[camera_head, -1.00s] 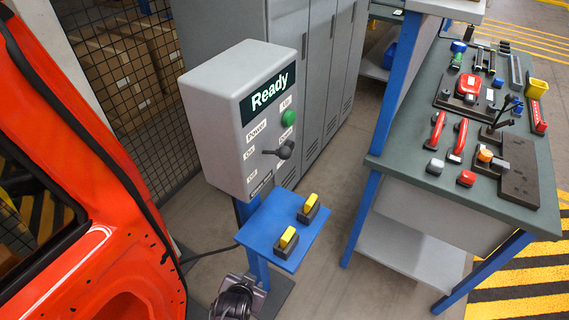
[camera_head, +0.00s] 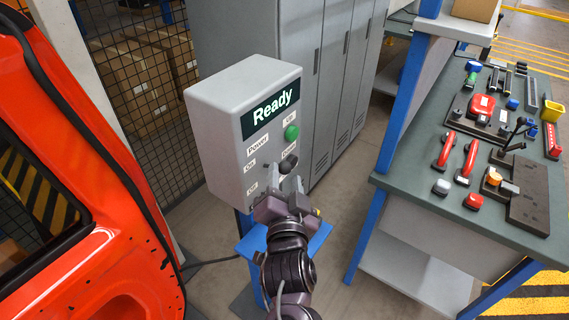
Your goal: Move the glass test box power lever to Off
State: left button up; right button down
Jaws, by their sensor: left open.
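The grey glass test box (camera_head: 222,141) stands in the middle left. Its dark sign (camera_head: 270,111) reads "Ready". A green button (camera_head: 292,132) is on its front. The dark power lever (camera_head: 287,164) sticks out below the button, its knob pointing to the right. The labels "Power", "On" and "Off" run down the left of the front. My left gripper (camera_head: 286,186) is open in front of the lower front, just below the lever knob. Its fingers point up toward the box. Whether they touch the lever, I cannot tell. My right gripper does not show.
An orange-red car door (camera_head: 75,215) stands close on the left. A workbench (camera_head: 421,187) with tools is on the right. Grey lockers (camera_head: 330,90) stand behind.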

aim_at(286, 172)
pick_arm(q)
jog(key=shift+w+p, duration=0.3)
jog(key=shift+w, duration=1.7)
grip_shut()
